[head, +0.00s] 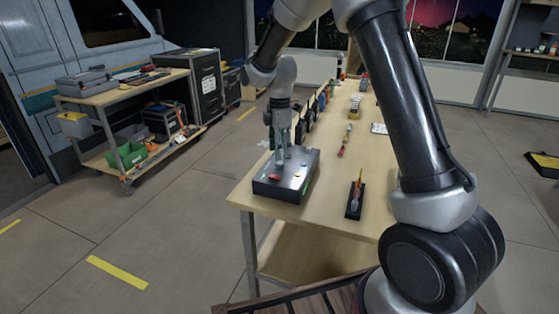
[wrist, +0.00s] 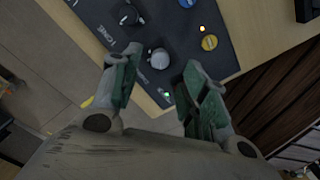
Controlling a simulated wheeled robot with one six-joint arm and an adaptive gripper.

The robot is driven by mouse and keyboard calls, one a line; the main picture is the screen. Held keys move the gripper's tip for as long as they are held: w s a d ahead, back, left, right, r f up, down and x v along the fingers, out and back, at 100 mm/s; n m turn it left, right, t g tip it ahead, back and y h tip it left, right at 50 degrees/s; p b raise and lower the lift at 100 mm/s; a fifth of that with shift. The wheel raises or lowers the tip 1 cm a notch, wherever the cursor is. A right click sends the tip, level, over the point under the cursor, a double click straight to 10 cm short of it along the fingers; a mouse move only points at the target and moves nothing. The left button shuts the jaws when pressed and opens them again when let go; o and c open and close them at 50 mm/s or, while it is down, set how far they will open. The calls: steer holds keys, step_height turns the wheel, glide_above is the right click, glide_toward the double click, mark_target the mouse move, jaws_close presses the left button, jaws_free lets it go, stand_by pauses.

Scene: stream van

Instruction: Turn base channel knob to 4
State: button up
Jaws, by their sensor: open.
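A dark control box (head: 265,188) sits on the near left end of the workbench; its panel (wrist: 186,74) fills the upper part of the wrist view. On the panel are a grey knob (wrist: 158,58), a black knob (wrist: 128,15) and a yellow knob (wrist: 209,42). The labels are too small and turned to read, so I cannot tell which is the base channel knob or its setting. My gripper (wrist: 158,64) points down over the panel, open, with its green-padded fingers either side of the grey knob. In the head view my gripper (head: 280,150) is just above the box.
An orange light (wrist: 202,28) and a green light (wrist: 167,95) glow on the panel. The wooden workbench (head: 318,213) also bears a black holder (head: 354,204) with tools and small items farther back. A loaded cart (head: 108,97) stands left, with clear floor between.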

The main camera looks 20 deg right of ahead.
mark_target(280, 163)
step_height(280, 163, down, 5)
stand_by(0.3)
jaws_close()
